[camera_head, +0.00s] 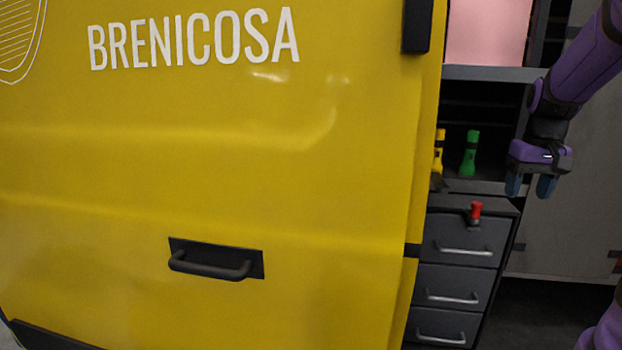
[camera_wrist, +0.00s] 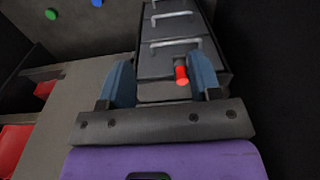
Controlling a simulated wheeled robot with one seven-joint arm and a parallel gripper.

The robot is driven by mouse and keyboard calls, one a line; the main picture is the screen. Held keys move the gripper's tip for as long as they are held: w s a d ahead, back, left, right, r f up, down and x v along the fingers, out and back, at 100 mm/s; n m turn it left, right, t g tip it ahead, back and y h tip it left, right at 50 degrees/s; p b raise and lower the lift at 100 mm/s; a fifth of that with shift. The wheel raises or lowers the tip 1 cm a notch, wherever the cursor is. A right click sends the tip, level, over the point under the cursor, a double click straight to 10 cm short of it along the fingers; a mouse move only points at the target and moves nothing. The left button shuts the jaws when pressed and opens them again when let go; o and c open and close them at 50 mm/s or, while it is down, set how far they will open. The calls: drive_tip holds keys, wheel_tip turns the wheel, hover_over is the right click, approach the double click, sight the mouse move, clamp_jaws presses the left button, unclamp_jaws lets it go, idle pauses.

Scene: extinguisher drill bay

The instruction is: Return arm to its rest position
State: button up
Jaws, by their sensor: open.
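My purple arm comes in from the upper right of the head view. My gripper (camera_head: 531,186) points down with its two blue fingers apart and nothing between them. It hangs to the right of the grey drawer cabinet (camera_head: 459,249), in front of a grey panel. In the wrist view my gripper (camera_wrist: 163,85) shows its fingers spread wide, with the cabinet (camera_wrist: 160,65) beyond them. A small red object (camera_head: 476,210) stands on the cabinet top. The red object also shows in the wrist view (camera_wrist: 181,75), near the right finger and apparently beyond it.
A large yellow door (camera_head: 200,170) with a black handle (camera_head: 215,260) fills the left of the head view. A green flashlight (camera_head: 470,152) and a yellow flashlight (camera_head: 438,150) stand in a dark shelf above the cabinet. A pink panel (camera_head: 487,32) is higher up.

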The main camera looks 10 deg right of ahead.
drive_tip(key=s+a+r+n+t, duration=0.1)
drive_tip(key=s+a+r, duration=0.1)
drive_tip(key=a, duration=0.6)
drive_tip(key=s+a+r+n+t, duration=0.1)
drive_tip(key=s+a+r, duration=0.1)
drive_tip(key=a, duration=0.5)
drive_tip(key=s+a+n+t, duration=0.2)
drive_tip(key=s+a, duration=0.8)
drive_tip(key=a, duration=0.2)
drive_tip(key=shift+f+n+t, duration=0.3)
drive_tip(key=shift+f+t, duration=0.05)
drive_tip(key=shift+t, duration=0.05)
